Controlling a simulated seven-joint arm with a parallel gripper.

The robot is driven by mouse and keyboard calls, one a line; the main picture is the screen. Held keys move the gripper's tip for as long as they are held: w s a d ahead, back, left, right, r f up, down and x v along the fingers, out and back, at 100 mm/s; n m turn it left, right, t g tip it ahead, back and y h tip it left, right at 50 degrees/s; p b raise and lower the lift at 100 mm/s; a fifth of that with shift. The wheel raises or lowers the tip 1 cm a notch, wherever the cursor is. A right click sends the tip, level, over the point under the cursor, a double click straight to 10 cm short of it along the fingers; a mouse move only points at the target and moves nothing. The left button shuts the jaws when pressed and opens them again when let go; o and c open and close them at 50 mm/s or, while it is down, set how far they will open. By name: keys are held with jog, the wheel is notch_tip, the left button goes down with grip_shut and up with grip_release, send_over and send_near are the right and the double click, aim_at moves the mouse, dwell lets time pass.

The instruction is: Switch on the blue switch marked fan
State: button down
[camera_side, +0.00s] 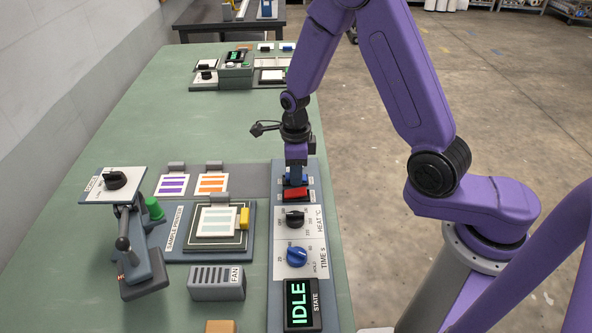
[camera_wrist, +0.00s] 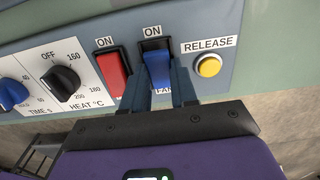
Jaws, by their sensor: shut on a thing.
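The blue switch (camera_wrist: 158,68) sits in a black frame on the grey panel in the wrist view. A white ON label (camera_wrist: 152,31) is above it, and a FAN label below it is partly covered by my fingers. A dark gap shows at the ON end, and the blue part stands out toward the FAN end. My gripper (camera_wrist: 168,84) is shut on the blue switch, one finger on each side. In the side view my gripper (camera_side: 295,180) points down at the panel and hides most of the switch.
A red switch (camera_wrist: 112,72) is close on the left in the wrist view, and a yellow RELEASE button (camera_wrist: 208,66) on the right. The black HEAT knob (camera_side: 294,219), blue TIME knob (camera_side: 296,256) and a display reading IDLE (camera_side: 300,303) line the panel.

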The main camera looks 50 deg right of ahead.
aim_at(287, 175)
jog(key=shift+w+a+g+h, duration=0.15)
jog(key=shift+g+h, duration=0.25)
jog(key=c, duration=0.9)
grip_release()
jog(key=shift+r, duration=0.1)
jog(key=r, duration=0.5)
jog(key=a+r, duration=0.1)
jog(key=r, duration=0.5)
jog(key=w+r, duration=0.1)
jog(key=r, duration=0.5)
jog(key=shift+w+a+r, duration=0.1)
jog(key=shift+a, duration=0.05)
